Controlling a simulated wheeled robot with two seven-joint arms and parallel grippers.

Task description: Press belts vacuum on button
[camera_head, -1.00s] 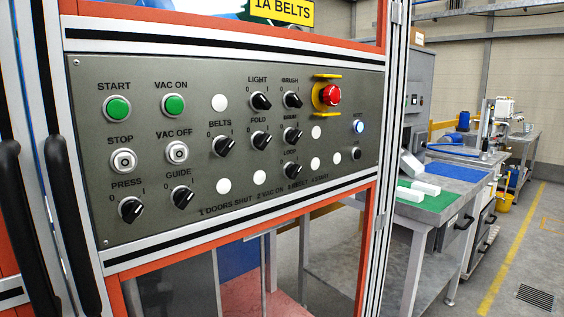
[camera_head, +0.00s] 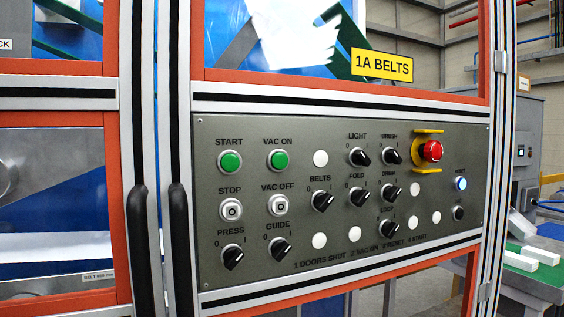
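The grey control panel (camera_head: 300,200) fills the middle of the head view under a yellow sign reading "1A BELTS" (camera_head: 382,66). The green VAC ON button (camera_head: 278,160) sits in the top row, just right of the green START button (camera_head: 230,161). The STOP button (camera_head: 231,210) is below START. Neither of my grippers shows in the view, and nothing covers the buttons.
Several black rotary knobs, such as the BELTS knob (camera_head: 322,200), and a red emergency stop (camera_head: 431,150) share the panel. Two black door handles (camera_head: 181,245) (camera_head: 143,250) stand upright to its left. A bench (camera_head: 535,262) is at the lower right.

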